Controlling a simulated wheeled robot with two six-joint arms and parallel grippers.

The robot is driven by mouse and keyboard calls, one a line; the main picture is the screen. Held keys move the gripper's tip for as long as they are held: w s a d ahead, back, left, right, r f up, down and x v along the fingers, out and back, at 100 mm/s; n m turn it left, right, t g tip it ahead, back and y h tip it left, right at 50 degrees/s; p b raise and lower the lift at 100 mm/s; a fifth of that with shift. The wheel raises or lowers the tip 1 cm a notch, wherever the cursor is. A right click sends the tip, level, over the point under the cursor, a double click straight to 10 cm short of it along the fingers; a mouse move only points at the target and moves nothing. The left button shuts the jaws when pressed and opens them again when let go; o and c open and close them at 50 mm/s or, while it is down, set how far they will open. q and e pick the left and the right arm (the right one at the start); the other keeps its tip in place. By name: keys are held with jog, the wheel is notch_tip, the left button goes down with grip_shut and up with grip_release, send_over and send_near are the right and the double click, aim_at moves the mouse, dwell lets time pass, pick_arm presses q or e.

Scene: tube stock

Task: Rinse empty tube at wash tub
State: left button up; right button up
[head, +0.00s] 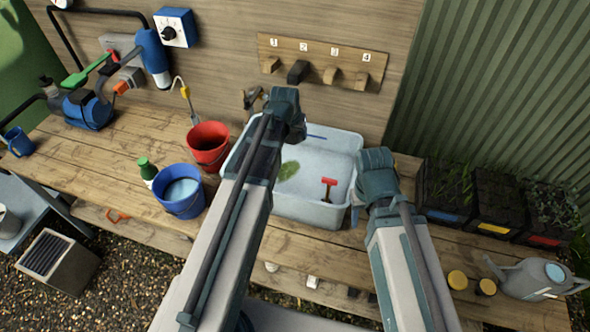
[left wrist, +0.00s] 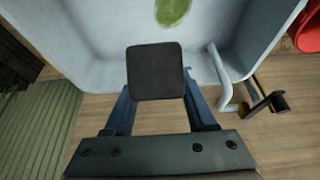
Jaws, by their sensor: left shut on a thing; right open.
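My left gripper (left wrist: 160,105) is shut on a dark, square-ended tube (left wrist: 156,72). The tube's flat dark face fills the space between the fingers in the left wrist view. In the head view my left gripper (head: 290,118) is over the back of the wash tub, and I cannot make out the tube there. The pale blue wash tub (head: 340,142) stands on the bench; its wall also shows in the left wrist view (left wrist: 75,45). A green leaf-shaped patch (head: 288,171) and a red-headed tool (head: 328,184) are in it. My right gripper (head: 357,200) is open at the tub's right edge.
A red bucket (head: 209,137), a blue bucket (head: 180,182) and a green-capped bottle (head: 147,168) stand left of the tub. A numbered peg rack (head: 320,56) hangs behind, with something dark at peg 2. Black plant crates (head: 446,184) and a watering can (head: 533,277) stand right.

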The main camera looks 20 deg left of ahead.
pick_arm(q)
jog(key=shift+r, duration=0.15)
notch_tip(320, 180, up, 4)
jog(key=p, duration=0.4)
dwell(0.4)
notch_tip(320, 180, down, 10)
jog(key=b, duration=0.9)
jog(key=shift+r, duration=0.25)
